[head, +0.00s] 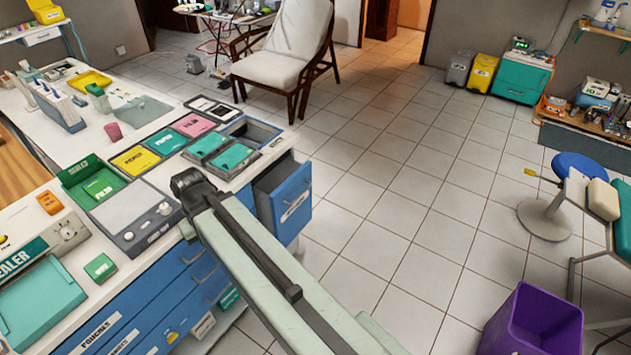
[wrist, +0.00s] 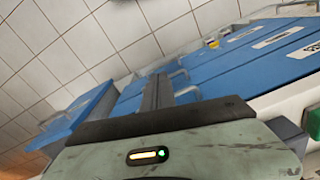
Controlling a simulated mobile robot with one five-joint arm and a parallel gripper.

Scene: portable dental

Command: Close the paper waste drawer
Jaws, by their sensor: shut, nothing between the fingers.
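The open drawer (head: 284,195) stands out from the right end of the blue cabinet in the head view. Its front is blue with a white label too small to read, and its inside looks dark. A blue panel at the left of the wrist view (wrist: 78,112) looks like this drawer's front. My gripper (wrist: 158,88) is shut and empty in the wrist view, with its dark fingers pointing along the blue cabinet fronts. The drawer panel is to its left, with a visible gap. In the head view my arm hides the gripper.
The cabinet's other drawers (head: 165,290) have handles and look shut. The worktop (head: 150,190) above carries trays and coloured boxes. Open tiled floor (head: 400,215) lies right of the drawer. A purple bin (head: 535,325) and a blue stool (head: 575,168) stand at the right.

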